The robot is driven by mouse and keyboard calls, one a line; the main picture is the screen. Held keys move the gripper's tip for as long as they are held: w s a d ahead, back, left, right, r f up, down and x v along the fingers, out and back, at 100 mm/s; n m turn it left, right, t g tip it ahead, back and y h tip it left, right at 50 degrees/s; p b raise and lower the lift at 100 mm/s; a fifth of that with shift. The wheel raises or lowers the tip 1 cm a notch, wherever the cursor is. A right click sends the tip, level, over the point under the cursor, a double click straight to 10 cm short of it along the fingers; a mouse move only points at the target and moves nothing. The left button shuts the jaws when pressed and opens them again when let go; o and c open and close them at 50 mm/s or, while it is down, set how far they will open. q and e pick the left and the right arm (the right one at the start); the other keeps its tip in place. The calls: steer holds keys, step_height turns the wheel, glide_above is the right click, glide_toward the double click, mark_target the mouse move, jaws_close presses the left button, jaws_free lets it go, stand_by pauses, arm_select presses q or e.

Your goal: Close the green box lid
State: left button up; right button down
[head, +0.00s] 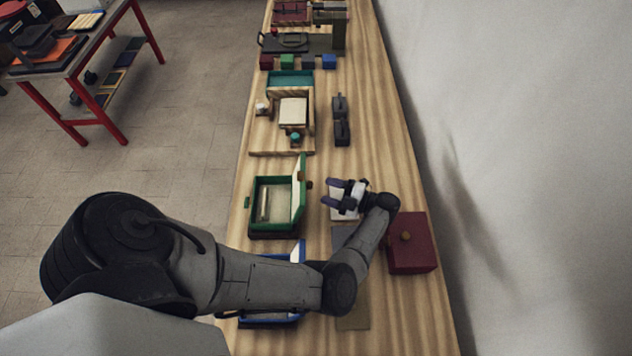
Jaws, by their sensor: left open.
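The green box (277,222) stands on the wooden bench in the middle of the head view. Its lid (300,190) is open and stands up along the box's right side, with a small brown knob on its outer face. The inside is pale, with a light strip lying in it. My left gripper (334,194) is just right of the raised lid, its jaws open and pointing left toward the lid. It looks empty, and a small gap seems to separate it from the lid. My right gripper is not in view.
A blue box (270,322) is partly hidden under my left arm. A dark red box (411,243) with a knob stands at the right, near the wall. Further up the bench are dark grey blocks (341,121), a wooden frame (293,110) and small coloured cubes (287,61).

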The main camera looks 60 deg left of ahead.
mark_target(312, 186)
arm_select(q)
steer(key=shift+p+x, duration=0.65)
steer(key=shift+x, duration=1.65)
steer(key=shift+c, duration=0.4)
jaws_close()
